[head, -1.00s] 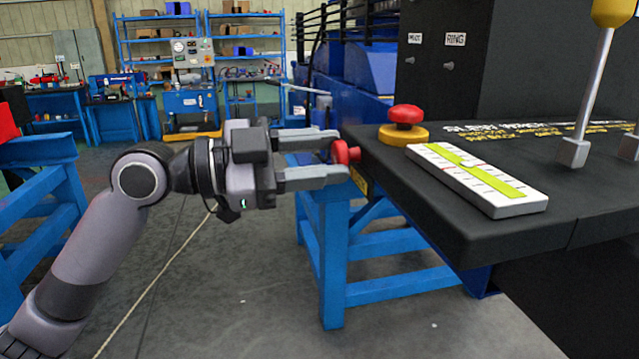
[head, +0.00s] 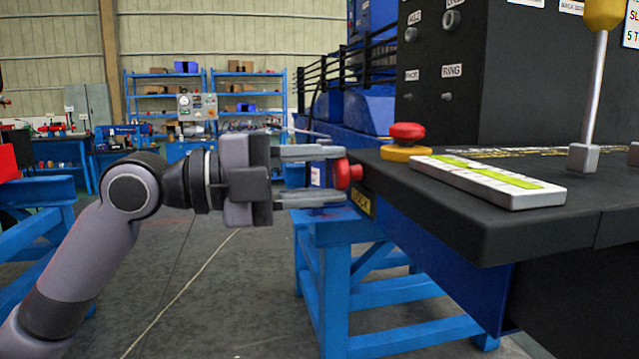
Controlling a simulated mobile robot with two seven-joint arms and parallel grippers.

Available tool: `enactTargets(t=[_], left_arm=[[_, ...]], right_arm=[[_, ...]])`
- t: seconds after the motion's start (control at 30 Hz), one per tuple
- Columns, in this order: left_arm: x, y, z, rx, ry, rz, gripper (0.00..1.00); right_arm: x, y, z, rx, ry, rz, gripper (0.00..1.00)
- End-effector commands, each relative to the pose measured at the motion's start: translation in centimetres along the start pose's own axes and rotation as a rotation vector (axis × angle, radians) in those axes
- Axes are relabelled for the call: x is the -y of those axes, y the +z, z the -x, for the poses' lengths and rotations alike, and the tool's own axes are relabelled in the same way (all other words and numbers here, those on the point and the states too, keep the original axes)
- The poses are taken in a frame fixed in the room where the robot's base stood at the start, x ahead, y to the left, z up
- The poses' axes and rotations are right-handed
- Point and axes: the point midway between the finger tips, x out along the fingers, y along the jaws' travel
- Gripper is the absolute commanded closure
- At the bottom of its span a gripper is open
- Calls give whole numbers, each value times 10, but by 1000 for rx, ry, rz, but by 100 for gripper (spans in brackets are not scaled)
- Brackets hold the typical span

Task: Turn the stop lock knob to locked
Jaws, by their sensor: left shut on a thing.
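The red stop lock knob (head: 349,174) sticks out of the left side of the black control desk (head: 470,215), above a yellow label (head: 358,199) whose lettering I can only partly read. My left gripper (head: 338,174) reaches in level from the left. Its two fingers show one above the other, and it is shut on the red knob. The fingertips partly cover the knob, and I cannot read its turned position. My right gripper is not in view.
A red mushroom button (head: 407,131) on a yellow base stands on the desk's left corner. A white and green scale plate (head: 487,181) and a yellow-topped lever (head: 592,100) are to its right. A blue stand (head: 338,270) is below the gripper. Open floor lies left.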

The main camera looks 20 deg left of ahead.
Motion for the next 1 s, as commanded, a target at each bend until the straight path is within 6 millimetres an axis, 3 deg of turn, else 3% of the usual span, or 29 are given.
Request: enactTargets(t=[0.77, 0.8, 0.87, 1.0], left_arm=[[0, 0, 0, 0, 2, -107, 90], [0, 0, 0, 0, 2, -107, 53], [0, 0, 0, 0, 2, -107, 35], [0, 0, 0, 0, 1, -106, 35]], right_arm=[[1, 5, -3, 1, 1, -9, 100], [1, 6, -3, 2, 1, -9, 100], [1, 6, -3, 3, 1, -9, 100], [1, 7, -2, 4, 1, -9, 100]])
